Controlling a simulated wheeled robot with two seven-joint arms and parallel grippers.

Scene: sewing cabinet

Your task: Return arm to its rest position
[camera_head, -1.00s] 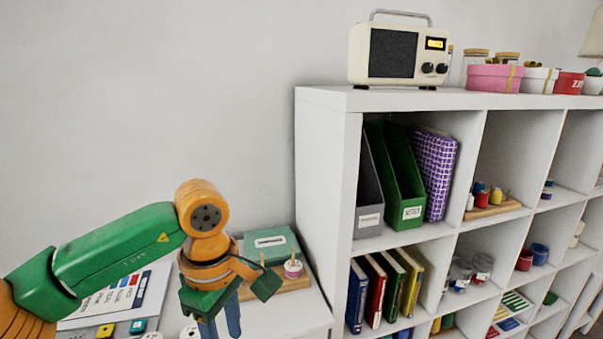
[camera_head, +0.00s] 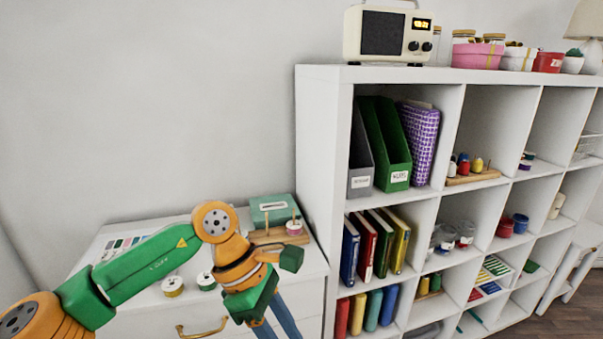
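My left arm (camera_head: 150,266) comes in from the left, green and orange, and reaches over the white cabinet top. My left gripper (camera_head: 274,328) hangs down at its end in front of the cabinet's front edge. Its blue fingers run out of the bottom of the picture, so their tips are hidden. Nothing shows in the visible part of the fingers. My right arm and gripper are not in view.
The white cabinet (camera_head: 222,312) carries two spools (camera_head: 173,286), a teal box (camera_head: 274,210) and a wooden spool rack (camera_head: 282,236). A white shelf unit (camera_head: 318,160) with books and binders stands close on the right. A radio (camera_head: 387,35) sits on top of it.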

